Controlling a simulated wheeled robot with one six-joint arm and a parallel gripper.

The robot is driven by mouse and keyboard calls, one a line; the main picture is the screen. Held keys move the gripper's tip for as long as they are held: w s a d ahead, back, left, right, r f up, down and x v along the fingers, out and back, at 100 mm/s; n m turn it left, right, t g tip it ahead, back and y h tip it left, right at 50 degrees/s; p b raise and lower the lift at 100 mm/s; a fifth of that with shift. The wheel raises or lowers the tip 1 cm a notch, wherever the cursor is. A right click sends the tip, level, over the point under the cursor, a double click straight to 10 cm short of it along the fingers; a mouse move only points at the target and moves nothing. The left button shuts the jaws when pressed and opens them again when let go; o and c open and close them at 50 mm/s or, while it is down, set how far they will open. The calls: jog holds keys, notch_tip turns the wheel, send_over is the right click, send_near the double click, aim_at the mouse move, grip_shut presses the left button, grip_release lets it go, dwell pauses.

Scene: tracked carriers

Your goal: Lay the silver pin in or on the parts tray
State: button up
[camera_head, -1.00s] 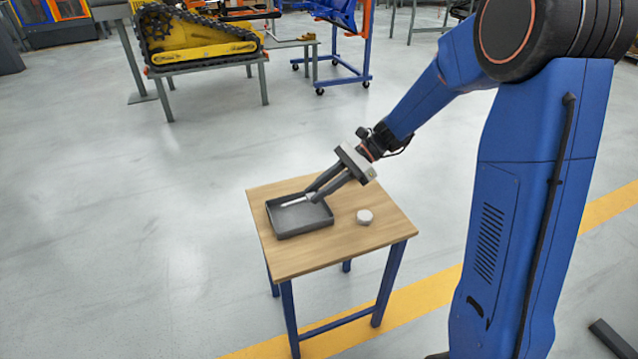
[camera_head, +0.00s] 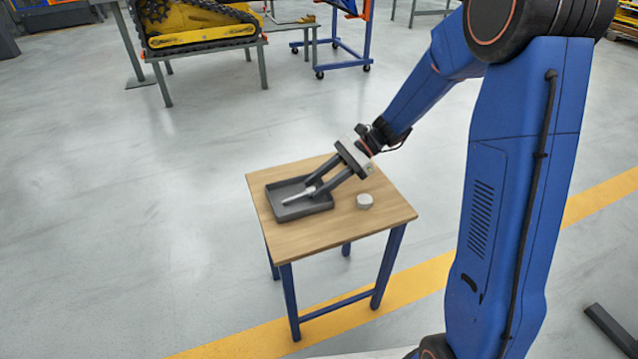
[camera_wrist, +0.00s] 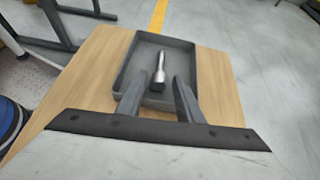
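The silver pin (camera_head: 299,196) lies in the dark grey parts tray (camera_head: 317,210), and it also shows in the wrist view (camera_wrist: 159,70). The tray stands on the small wooden table, and its rim shows in the wrist view (camera_wrist: 193,58). My gripper (camera_head: 312,189) reaches down over the tray's near right side. In the wrist view my gripper (camera_wrist: 155,82) has its two fingers spread, with a gap on each side of the pin's thicker near end. I cannot tell whether the whole pin rests flat on the tray floor.
A small white round object (camera_head: 364,201) sits on the wooden table (camera_head: 330,245) to the right of the tray. A yellow tracked carrier (camera_head: 200,25) on a grey stand is in the background. The floor around the table is clear.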

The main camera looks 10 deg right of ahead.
jog(key=shift+o, duration=0.3)
jog(key=v, duration=1.7)
jog(key=shift+d+r, duration=0.15)
jog(key=s+d+r+n+t+h, duration=0.1)
jog(key=s+d+n+t+h, duration=0.1)
jog(key=s, duration=0.8)
jog(key=s+d+r+n+t+h, duration=0.1)
jog(key=s+d+n+t+h, duration=0.2)
jog(key=s, duration=0.7)
jog(key=s+d+r+n+t+h, duration=0.1)
jog(key=s+d+n+t+h, duration=0.2)
jog(key=s+n+h, duration=0.3)
jog(key=shift+s+r+n+t, duration=0.3)
jog(key=shift+s+n, duration=1.1)
jog(key=shift+s, duration=0.95)
jog(key=shift+d, duration=0.1)
